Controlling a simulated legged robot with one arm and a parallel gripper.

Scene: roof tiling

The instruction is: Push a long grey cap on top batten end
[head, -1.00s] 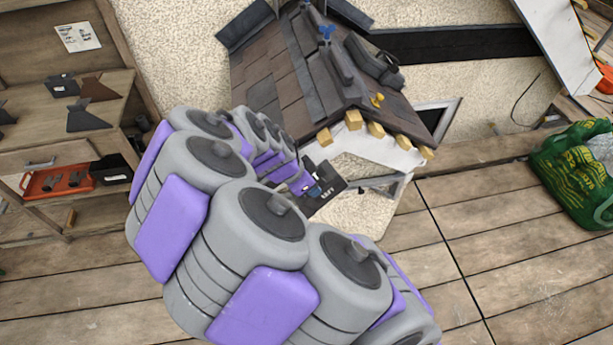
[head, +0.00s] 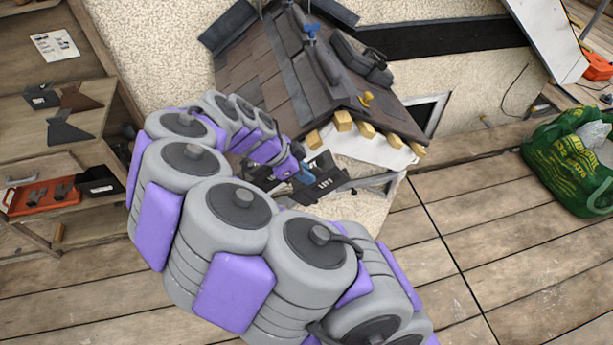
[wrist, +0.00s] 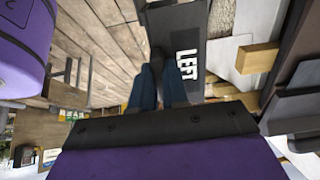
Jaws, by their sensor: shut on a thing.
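My gripper (head: 306,173) is shut on a dark grey cap (head: 330,182) with white lettering, below the roof's verge in the head view. In the wrist view the blue fingertips (wrist: 160,88) grip the cap (wrist: 188,35), which reads "LEFT". Several pale wooden batten ends stick out along the verge; one (head: 343,120) is near the roof's peak. A batten end (wrist: 257,58) shows right of the cap in the wrist view, apart from it. The batten ends that I can make out look bare. My arm hides part of the cap's surroundings in the head view.
The small tiled roof (head: 270,75) carries a yellow clip (head: 366,99) and a blue clip (head: 311,30). Shelves at left hold dark pieces (head: 70,130) and a red tray (head: 40,198). A green bag (head: 570,165) stands on the right; the plank floor between is clear.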

